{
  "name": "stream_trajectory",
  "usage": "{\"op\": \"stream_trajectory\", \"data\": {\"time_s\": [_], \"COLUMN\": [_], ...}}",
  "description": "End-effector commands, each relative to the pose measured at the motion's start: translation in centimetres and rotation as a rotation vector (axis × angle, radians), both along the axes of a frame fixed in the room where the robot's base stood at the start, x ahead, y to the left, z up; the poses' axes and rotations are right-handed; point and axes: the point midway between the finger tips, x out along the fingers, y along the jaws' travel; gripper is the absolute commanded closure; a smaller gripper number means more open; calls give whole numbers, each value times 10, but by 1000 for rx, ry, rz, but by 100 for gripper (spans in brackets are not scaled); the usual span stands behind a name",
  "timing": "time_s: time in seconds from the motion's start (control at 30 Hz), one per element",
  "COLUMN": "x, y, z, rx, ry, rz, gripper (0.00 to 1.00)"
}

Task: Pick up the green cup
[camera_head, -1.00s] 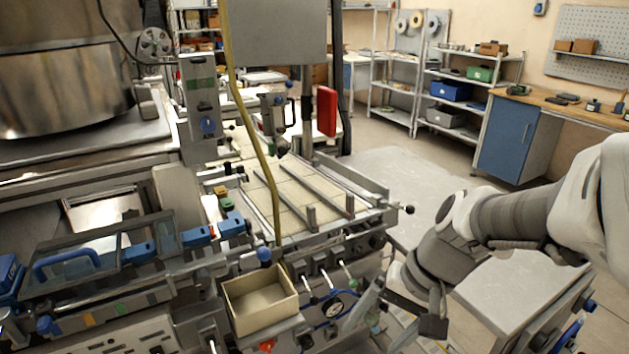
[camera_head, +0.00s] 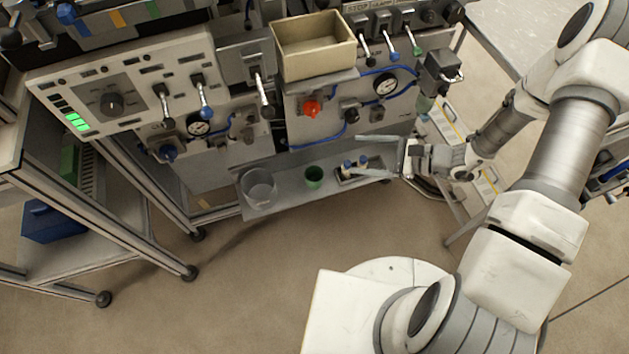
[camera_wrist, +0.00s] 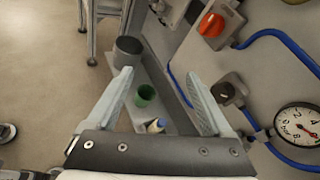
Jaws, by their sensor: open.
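The green cup (camera_head: 314,176) stands upright on a low grey shelf (camera_head: 290,202) at the front of the machine. It also shows in the wrist view (camera_wrist: 146,92), beyond and between my fingers. My gripper (camera_head: 358,155) is open and empty, to the right of the cup in the head view. In the wrist view its two fingers (camera_wrist: 163,82) are spread wide, and nothing is between their tips. The cup is apart from both fingers.
A clear grey container (camera_head: 259,188) stands left of the cup. A small tray with small bottles (camera_head: 349,170) stands right of it. Above are the machine's panel, a red knob (camera_head: 312,108), a gauge (camera_head: 387,85) and blue hoses. The floor in front is clear.

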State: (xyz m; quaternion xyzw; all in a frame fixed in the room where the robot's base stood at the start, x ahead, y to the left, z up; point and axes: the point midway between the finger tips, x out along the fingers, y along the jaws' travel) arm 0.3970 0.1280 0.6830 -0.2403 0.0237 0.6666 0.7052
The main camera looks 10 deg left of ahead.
Motion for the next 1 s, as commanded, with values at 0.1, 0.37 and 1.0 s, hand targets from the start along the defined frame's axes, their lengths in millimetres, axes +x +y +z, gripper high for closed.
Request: {"op": "stream_trajectory", "data": {"time_s": [0.1, 0.37, 1.0], "x": [-2, -12, 14], "y": [2, 5, 80], "z": [-62, -150, -205], "rx": [61, 132, 146], "ry": [96, 244, 290], "rz": [-129, -349, -416], "gripper": [15, 15, 15]}}
